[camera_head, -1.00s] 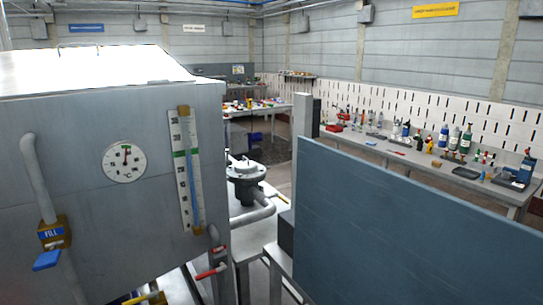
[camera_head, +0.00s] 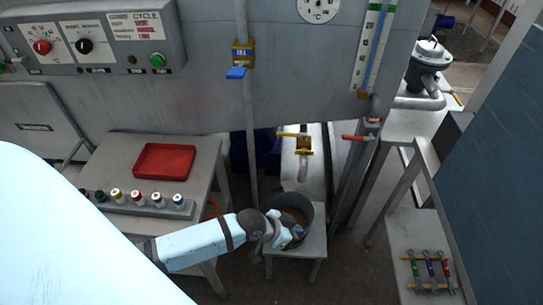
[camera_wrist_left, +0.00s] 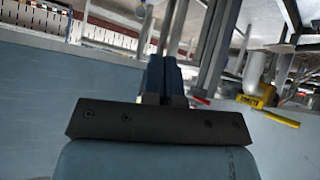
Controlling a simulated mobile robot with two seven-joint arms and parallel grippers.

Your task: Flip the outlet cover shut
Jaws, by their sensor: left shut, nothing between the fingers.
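I cannot pick out an outlet cover with certainty. A yellow-handled outlet valve (camera_head: 304,147) sits on a pipe below the grey tank; it also shows at the right in the left wrist view (camera_wrist_left: 257,97). A red-handled valve (camera_head: 370,126) is to its right. My left gripper (camera_head: 294,238) is shut and empty, in front of the grey pot (camera_head: 316,222) in the head view and below the yellow-handled valve. In the left wrist view its dark blue fingers (camera_wrist_left: 165,70) are together. My right gripper is not in view.
The pot stands on a small stool (camera_head: 308,247). A bench (camera_head: 122,148) with a red tray (camera_head: 165,161) and several small bottles is at the left. A blue panel (camera_head: 500,170) closes off the right. A low shelf (camera_head: 398,225) holds several tools.

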